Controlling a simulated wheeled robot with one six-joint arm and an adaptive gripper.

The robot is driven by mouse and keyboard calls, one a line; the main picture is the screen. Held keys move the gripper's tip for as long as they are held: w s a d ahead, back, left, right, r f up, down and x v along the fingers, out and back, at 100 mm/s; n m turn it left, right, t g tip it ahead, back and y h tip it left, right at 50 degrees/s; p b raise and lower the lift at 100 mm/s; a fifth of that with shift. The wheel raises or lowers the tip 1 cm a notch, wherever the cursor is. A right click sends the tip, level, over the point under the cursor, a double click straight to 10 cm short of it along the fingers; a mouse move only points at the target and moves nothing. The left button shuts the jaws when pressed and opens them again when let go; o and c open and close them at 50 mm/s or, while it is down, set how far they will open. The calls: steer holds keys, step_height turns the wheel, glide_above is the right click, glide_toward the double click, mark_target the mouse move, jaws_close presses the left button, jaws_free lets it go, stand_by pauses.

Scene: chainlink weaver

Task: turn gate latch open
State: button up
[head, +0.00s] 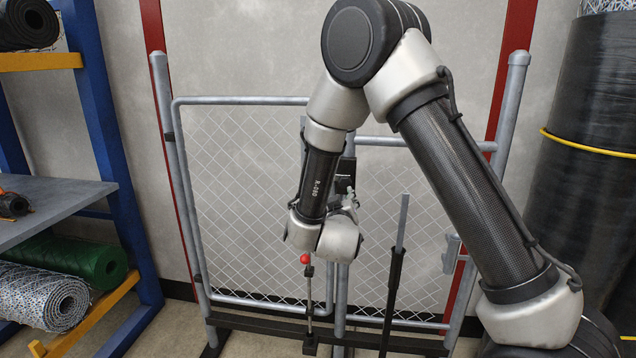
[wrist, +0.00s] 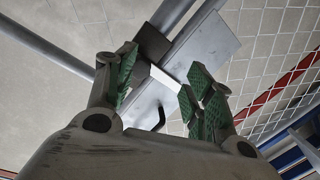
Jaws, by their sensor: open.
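The chain-link gate (head: 240,100) has a grey tube frame and stands ahead of me, mostly upright. The gate latch (head: 346,170) is a small dark part at the middle posts, partly hidden by my arm. In the wrist view the latch (wrist: 205,45) shows grey plates, a black block and a pale bar. My gripper (wrist: 165,85) is open, its green-padded fingers on either side of the latch's pale bar; I cannot tell whether they touch it. In the head view my gripper (head: 347,203) is largely hidden behind my wrist.
A rod with a red knob (head: 306,259) stands low at the gate's middle. A dark upright bar (head: 393,275) is right of it. A blue shelf rack (head: 105,120) with rolls is at left. A large black roll (head: 590,130) stands at right.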

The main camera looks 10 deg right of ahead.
mark_target(345, 183)
steer(key=shift+t+h, duration=0.4)
steer(key=shift+t, duration=0.1)
steer(key=w+d+r, duration=0.1)
steer(key=w, duration=0.1)
steer(key=w+d, duration=0.1)
steer(key=w, duration=0.2)
steer(key=w+d+r, duration=0.1)
steer(key=w, duration=0.1)
steer(key=shift+w+r, duration=0.15)
steer(key=shift+r, duration=0.15)
jaws_close()
